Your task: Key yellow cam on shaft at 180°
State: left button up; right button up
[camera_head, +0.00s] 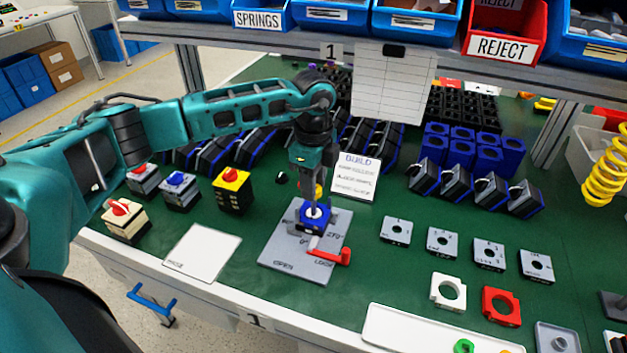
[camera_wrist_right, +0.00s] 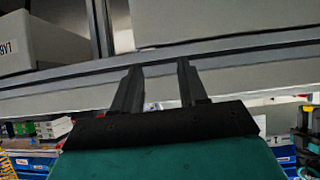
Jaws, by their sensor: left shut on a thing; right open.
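My left gripper (camera_head: 312,200) points straight down over the blue switch housing (camera_head: 325,223), which sits on the grey fixture plate (camera_head: 285,255) marked with angles and OPEN and LOCK. A small yellow piece, which looks like the yellow cam (camera_head: 319,190), shows at the right side of the fingers. The gripper is shut on it as far as I can see; the fingers hide most of the grip. The shaft and keying angle are hidden. A red lever (camera_head: 338,255) lies at the plate's right, by LOCK. My right gripper (camera_wrist_right: 158,85) is open and empty, away from the fixture.
A white card (camera_head: 202,251) lies left of the fixture, with finished-looking switches (camera_head: 232,190) behind. Grey square plates (camera_head: 442,242), a white ring plate (camera_head: 448,292) and a red one (camera_head: 501,306) lie right. A white tray (camera_head: 400,335) is at the front edge.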

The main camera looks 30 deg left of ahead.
pick_arm(q)
jog(key=shift+f, duration=0.15)
jog(key=shift+f+b, duration=0.75)
jog(key=shift+f, duration=0.25)
jog(key=o, duration=1.1)
notch_tip(320, 180, up, 13)
jog(key=shift+f, duration=0.1)
jog(key=shift+s, duration=0.1)
